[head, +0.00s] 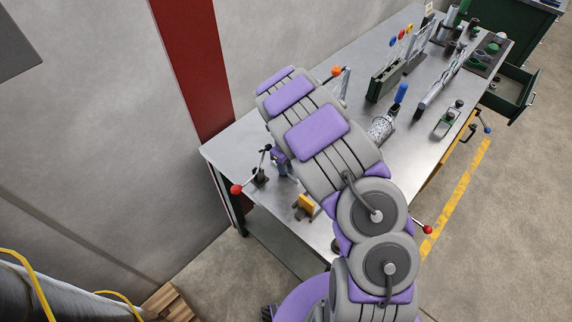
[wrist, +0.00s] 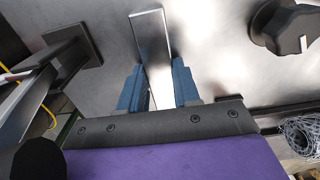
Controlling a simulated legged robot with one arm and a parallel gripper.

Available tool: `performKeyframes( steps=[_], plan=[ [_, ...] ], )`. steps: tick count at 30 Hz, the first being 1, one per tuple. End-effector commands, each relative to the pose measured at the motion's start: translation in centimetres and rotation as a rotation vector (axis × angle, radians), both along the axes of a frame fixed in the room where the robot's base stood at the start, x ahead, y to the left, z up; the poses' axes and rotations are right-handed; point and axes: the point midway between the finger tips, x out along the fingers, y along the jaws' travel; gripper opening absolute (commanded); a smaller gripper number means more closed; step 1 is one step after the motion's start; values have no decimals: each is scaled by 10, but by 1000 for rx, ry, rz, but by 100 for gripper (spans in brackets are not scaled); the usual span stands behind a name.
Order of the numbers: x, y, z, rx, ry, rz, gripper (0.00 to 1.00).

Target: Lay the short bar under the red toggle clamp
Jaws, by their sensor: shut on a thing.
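In the wrist view a flat silver bar (wrist: 152,38) sits between the two blue fingers of my gripper (wrist: 158,72), which is shut on it. The bar's far end points away from the gripper over the grey metal surface; whether it touches the surface I cannot tell. In the head view my arm hides the bar and most of the gripper. A lever with a red ball (head: 237,189) stands at the bench's left corner. Another red ball (head: 427,229) shows by the front edge, its base hidden behind my arm. I cannot tell which belongs to the red toggle clamp.
A wire coil (head: 381,128) stands right of the arm. The wrist view shows a black knob (wrist: 286,27) and a dark square plate (wrist: 72,48).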

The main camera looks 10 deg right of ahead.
Motion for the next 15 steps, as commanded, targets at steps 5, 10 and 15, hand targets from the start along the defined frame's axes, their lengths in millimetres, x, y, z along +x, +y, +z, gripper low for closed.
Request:
performKeyframes(
  steps=[5, 10, 15],
  plan=[
    [0, 0, -1, 1, -1, 0, 33],
    [0, -1, -1, 1, 0, 0, 50],
    [0, -1, -1, 1, 1, 0, 57]
  ],
)
